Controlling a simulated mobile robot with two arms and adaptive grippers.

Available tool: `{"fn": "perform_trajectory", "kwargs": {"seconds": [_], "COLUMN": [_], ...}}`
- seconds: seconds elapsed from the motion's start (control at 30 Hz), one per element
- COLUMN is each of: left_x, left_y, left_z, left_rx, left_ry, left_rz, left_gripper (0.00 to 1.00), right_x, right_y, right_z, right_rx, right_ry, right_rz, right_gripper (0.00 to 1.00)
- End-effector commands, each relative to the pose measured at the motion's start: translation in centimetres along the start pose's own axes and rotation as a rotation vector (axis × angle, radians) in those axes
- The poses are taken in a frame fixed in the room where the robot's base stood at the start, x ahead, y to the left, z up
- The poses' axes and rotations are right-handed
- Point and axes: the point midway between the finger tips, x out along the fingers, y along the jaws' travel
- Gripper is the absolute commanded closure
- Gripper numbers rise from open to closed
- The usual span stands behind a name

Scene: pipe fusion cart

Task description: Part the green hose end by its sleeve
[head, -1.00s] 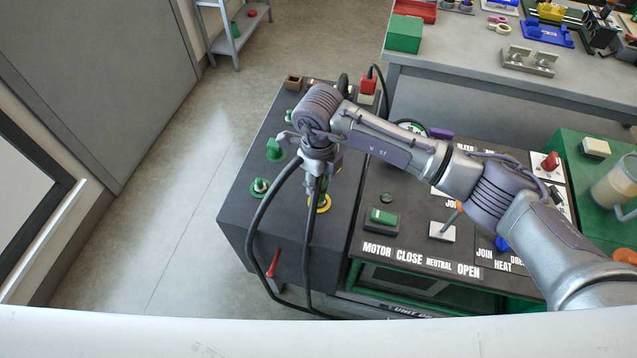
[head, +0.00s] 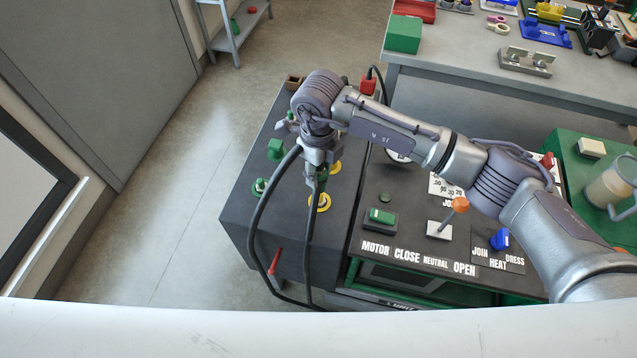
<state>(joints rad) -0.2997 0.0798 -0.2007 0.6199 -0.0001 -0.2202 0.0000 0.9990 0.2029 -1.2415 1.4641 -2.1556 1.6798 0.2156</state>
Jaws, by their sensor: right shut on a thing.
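My right gripper (head: 320,178) reaches down over the dark cart top and is shut on the green hose end, which its fingers mostly hide. A black hose (head: 307,235) hangs from just below the fingers over the cart's front edge. A yellow-ringed socket (head: 319,204) lies just below the fingers in the picture. I cannot tell whether the hose end is clear of it. A second yellow ring (head: 335,168) shows just right of the gripper. Another black hose (head: 256,215) runs from beside the gripper's left down the front. My left gripper is out of view.
Green fittings (head: 275,150) stand left of the gripper. Right of it are a green motor switch (head: 382,216), an orange-topped lever (head: 459,205) and a blue knob (head: 500,238). A grey bench (head: 440,70) stands behind. Open floor (head: 185,190) lies to the left.

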Motion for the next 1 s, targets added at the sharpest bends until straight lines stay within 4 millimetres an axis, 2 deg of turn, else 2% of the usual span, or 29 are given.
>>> {"fn": "perform_trajectory", "kwargs": {"seconds": [0.47, 1.0], "left_x": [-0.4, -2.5], "left_y": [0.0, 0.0], "left_z": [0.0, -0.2], "left_rx": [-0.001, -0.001], "left_ry": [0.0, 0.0], "left_rz": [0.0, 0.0], "left_gripper": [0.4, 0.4], "right_x": [-0.8, -5.1], "right_y": [0.0, -0.1], "right_z": [0.0, 0.0], "right_rx": [0.0, 0.0], "right_ry": [-0.001, 0.0], "right_rz": [-0.001, -0.002], "right_gripper": [1.0, 1.0]}}
